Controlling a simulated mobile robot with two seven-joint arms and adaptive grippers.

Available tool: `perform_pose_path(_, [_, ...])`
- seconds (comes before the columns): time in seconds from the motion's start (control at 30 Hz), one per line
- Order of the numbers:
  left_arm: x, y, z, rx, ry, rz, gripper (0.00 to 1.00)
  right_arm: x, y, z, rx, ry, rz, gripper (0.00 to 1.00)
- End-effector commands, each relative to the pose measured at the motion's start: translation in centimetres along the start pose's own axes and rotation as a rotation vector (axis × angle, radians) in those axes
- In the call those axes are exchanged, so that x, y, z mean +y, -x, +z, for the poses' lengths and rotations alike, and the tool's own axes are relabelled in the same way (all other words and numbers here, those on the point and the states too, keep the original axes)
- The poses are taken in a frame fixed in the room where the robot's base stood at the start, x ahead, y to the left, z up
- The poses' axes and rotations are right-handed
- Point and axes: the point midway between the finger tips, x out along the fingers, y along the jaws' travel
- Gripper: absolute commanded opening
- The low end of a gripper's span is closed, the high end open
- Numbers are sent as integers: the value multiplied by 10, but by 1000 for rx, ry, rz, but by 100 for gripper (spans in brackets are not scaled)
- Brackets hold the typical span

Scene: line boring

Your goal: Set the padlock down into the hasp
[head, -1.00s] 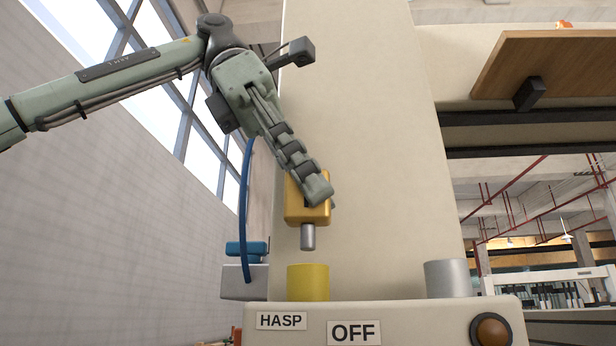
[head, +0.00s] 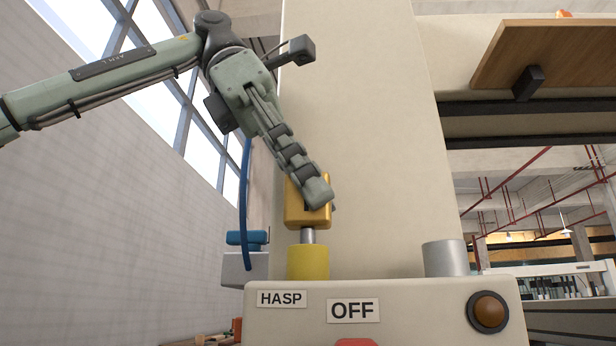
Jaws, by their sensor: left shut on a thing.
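The padlock (head: 296,213) has a yellow-orange body with a grey metal pin (head: 308,236) below it. My left gripper (head: 320,197) is shut on the padlock body and covers part of it. The padlock hangs upright right above the yellow cylinder (head: 308,263), which stands behind the HASP label (head: 282,299) and appears to be the hasp. The pin's lower end meets the cylinder's top rim in the picture; I cannot tell how far it is inside. My right gripper is not in view.
The beige box (head: 400,298) carries an OFF label (head: 352,311) and an orange-brown round button (head: 488,311). A grey cylinder (head: 445,258) stands to the right. A blue hose (head: 244,200) runs down at left. A tall beige column (head: 370,120) rises behind.

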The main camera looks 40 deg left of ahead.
Motion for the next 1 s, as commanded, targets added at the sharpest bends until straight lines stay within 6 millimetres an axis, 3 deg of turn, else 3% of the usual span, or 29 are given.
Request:
perform_pose_path(0.8, [0, -16, -10, -1, 1, 0, 0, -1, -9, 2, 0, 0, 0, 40])
perform_pose_path(0.83, [0, -16, -10, 0, 1, 0, 24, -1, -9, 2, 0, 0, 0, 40])
perform_pose_path(1.0, [0, -16, -10, 0, 1, -1, 45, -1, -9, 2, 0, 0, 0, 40])
